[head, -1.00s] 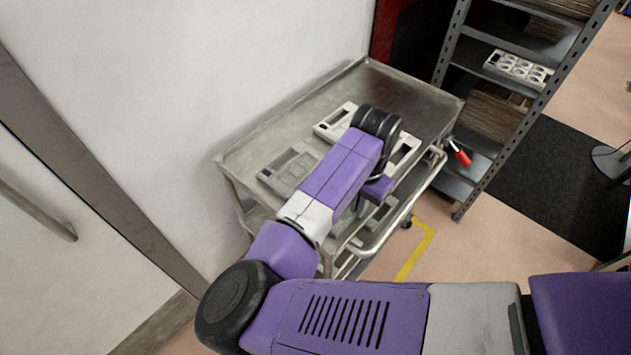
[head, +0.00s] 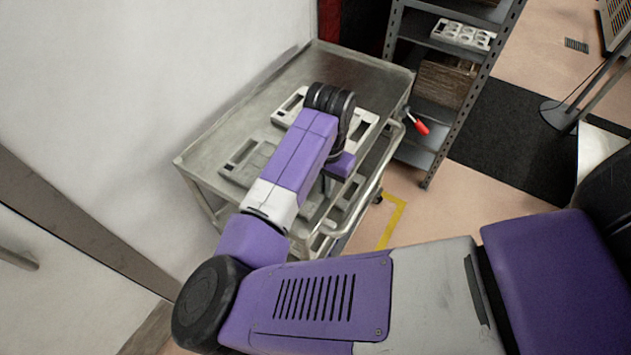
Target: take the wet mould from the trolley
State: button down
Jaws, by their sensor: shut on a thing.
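A metal trolley (head: 195,158) stands against the white wall, with flat grey moulds on its top. A pale mould (head: 290,108) lies towards the back, its middle covered by my forearm and wrist. A duller grey mould (head: 243,157) lies to the left of my forearm. Another grey slotted piece (head: 348,192) shows just below my wrist by the trolley's near right edge. I cannot tell which one is wet. My gripper (head: 328,184) is over the trolley top, shut on a mould. Its fingertips and most of its grip are hidden under my wrist.
The trolley's tubular handle (head: 372,190) runs along its right side. A red-handled item (head: 421,128) sticks out beside it. A metal rack (head: 440,160) with a white cupped tray (head: 463,35) stands close on the right. The wall is tight on the left. A dark mat (head: 500,135) lies beyond the rack.

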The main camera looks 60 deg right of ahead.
notch_tip(320, 180, up, 24)
jog(key=p, duration=0.4)
jog(key=shift+f, duration=0.2)
dwell(0.4)
